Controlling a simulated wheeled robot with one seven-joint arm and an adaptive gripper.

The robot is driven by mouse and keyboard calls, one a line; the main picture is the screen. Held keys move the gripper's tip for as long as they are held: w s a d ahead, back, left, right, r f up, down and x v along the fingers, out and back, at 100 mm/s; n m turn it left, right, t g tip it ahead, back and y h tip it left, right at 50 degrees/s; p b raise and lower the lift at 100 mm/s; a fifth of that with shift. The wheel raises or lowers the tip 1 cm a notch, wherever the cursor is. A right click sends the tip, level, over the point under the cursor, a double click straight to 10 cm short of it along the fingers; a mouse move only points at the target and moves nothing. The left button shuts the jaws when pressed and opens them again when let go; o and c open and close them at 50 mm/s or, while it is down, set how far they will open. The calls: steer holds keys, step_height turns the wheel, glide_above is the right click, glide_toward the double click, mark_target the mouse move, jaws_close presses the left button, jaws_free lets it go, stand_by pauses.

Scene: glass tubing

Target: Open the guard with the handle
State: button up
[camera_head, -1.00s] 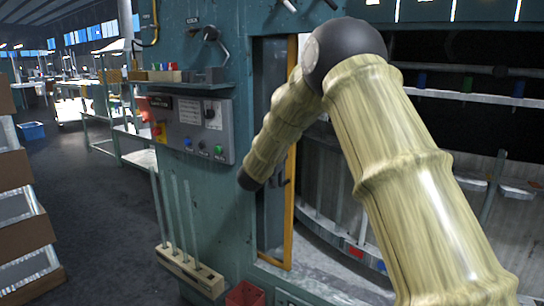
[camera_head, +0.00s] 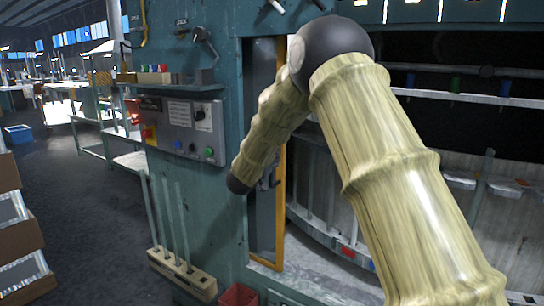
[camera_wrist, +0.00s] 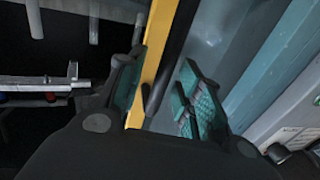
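The guard is a narrow panel with a yellow edge (camera_head: 281,215), standing at the left side of the machine opening. Its yellow edge also crosses the wrist view (camera_wrist: 157,60). A dark bar that looks like the handle (camera_wrist: 172,62) runs along this edge in the wrist view. My gripper (camera_wrist: 160,90) is open there, with one green-padded finger on each side of the yellow edge and dark bar. I cannot tell whether either pad touches the bar.
A control panel (camera_head: 178,120) with buttons is on the green machine front, left of the guard. Below it, a wooden rack (camera_head: 183,275) holds upright glass tubes, near a red bin (camera_head: 238,294). Right of the guard is the dark machine interior with rails (camera_head: 470,98).

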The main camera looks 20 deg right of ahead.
steer(key=v, duration=1)
steer(key=shift+s+a, duration=0.25)
steer(key=shift+a, duration=0.05)
